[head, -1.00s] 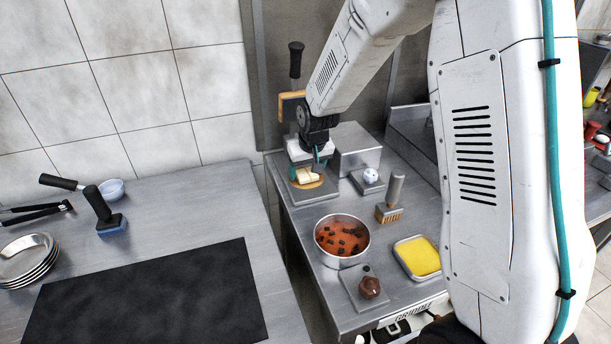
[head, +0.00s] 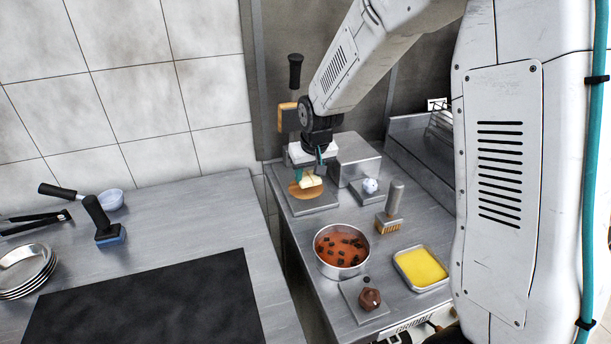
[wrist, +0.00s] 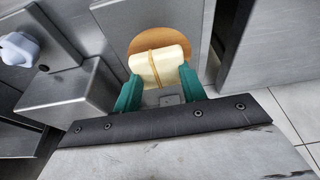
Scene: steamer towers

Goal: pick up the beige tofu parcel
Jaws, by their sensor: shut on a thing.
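The beige tofu parcel (head: 314,181), a pale block with a tan band, is between the teal fingers of my gripper (head: 313,173). In the wrist view the parcel (wrist: 157,67) shows past the two fingertips (wrist: 160,90), which press on its sides. My gripper is shut on it. The parcel looks held a little above a round orange-brown disc (head: 303,193) on a grey plate; the disc shows behind it in the wrist view too (wrist: 160,38). The parcel's far side is hidden.
A pot of red stew (head: 342,262), a yellow tray (head: 421,266), a brush (head: 391,216) and a brown lumpy item (head: 369,299) stand nearer on the counter. A steel box (head: 357,162) and a pale blue-white piece (head: 370,186) are close to the right.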

